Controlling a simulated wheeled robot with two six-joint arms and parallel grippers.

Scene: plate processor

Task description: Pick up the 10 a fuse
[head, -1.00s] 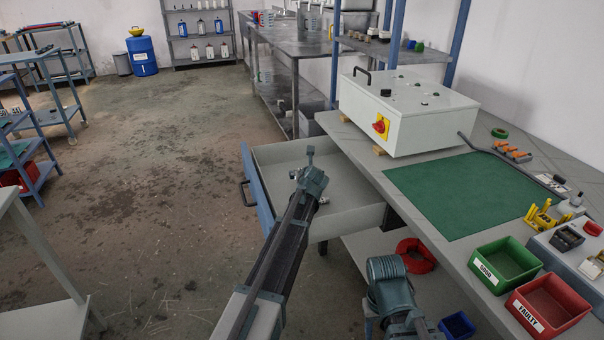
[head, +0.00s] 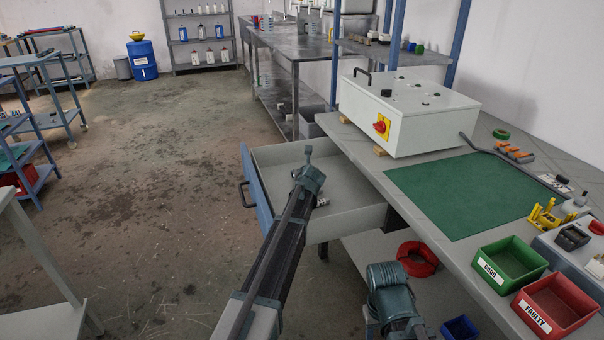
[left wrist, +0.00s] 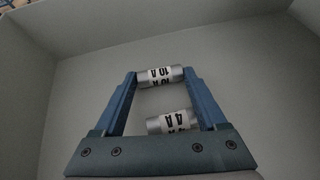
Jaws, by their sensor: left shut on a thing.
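The 10 A fuse (left wrist: 160,77), a silver cylinder with a white label, lies crosswise between the fingertips of my left gripper (left wrist: 160,78) in the left wrist view. The gripper is shut on it, with a fingertip at each end. A second fuse marked 4 A (left wrist: 172,122) lies nearer the gripper's palm in that view, partly hidden by the right finger and palm. In the head view my left gripper (head: 309,172) is over the open drawer (head: 350,222), and its fingertips are hard to make out.
The drawer's walls surround my left gripper. The workbench to the right holds a white control box (head: 405,118), a green mat (head: 460,193), a green GOOD bin (head: 508,265) and a red FAULTY bin (head: 556,303). Open floor lies to the left.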

